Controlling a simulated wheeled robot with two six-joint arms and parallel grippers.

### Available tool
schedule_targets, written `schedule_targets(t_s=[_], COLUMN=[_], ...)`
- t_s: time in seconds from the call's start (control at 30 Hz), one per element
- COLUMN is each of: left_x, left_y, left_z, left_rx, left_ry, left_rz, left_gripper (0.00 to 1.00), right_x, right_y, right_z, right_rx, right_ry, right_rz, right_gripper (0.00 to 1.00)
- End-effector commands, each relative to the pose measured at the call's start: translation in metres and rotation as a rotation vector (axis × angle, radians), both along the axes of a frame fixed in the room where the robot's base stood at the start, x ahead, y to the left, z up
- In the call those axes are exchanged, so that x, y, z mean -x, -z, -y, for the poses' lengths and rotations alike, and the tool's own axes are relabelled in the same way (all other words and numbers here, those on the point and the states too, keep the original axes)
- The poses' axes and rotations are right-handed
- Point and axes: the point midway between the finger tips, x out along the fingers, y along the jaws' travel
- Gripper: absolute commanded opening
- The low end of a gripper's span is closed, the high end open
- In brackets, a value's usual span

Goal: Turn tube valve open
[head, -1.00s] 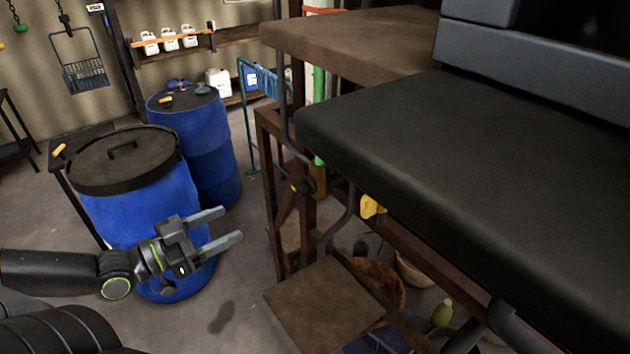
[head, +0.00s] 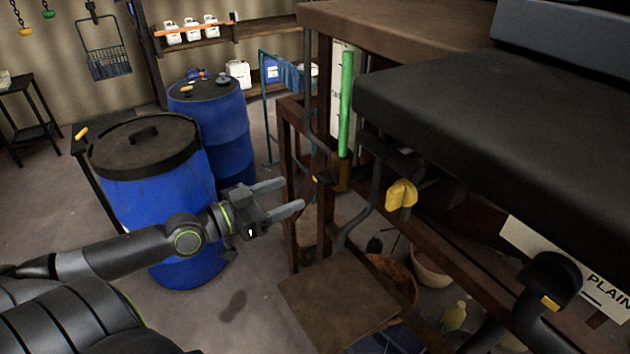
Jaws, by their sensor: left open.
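A yellow knob-like valve handle (head: 401,195) sits under the front edge of the black-topped bench. A dark tube (head: 375,185) runs down near it, and a small dark fitting with an orange mark (head: 322,178) shows by the bench frame. I cannot tell for sure which of these is the tube valve. My left gripper (head: 292,195) is open and empty, its two grey fingers pointing right toward the bench frame. It appears left of the fitting and the yellow handle, with no clear contact. My right gripper is not in view.
Two blue drums (head: 155,200) (head: 215,125) stand at left behind my left arm. The black bench top (head: 480,130) overhangs the right side. A brown board (head: 338,300) lies low in front. Bare floor shows at left.

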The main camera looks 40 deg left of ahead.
Motion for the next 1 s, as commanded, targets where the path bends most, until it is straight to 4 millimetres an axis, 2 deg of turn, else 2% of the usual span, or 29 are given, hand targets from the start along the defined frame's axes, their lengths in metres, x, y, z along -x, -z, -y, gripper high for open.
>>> schedule_targets(t_s=[0.6,1.0], left_x=[-0.065,-0.073], left_y=[-0.002,0.0], left_z=[0.027,0.031], left_rx=[0.002,0.0], left_ry=[-0.001,0.001], left_rz=[0.0,-0.001], left_gripper=[0.62,0.62], right_x=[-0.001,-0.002], right_y=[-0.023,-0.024], right_z=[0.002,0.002], right_rx=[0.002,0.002], right_ry=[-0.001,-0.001], right_rz=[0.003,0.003], right_gripper=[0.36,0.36])
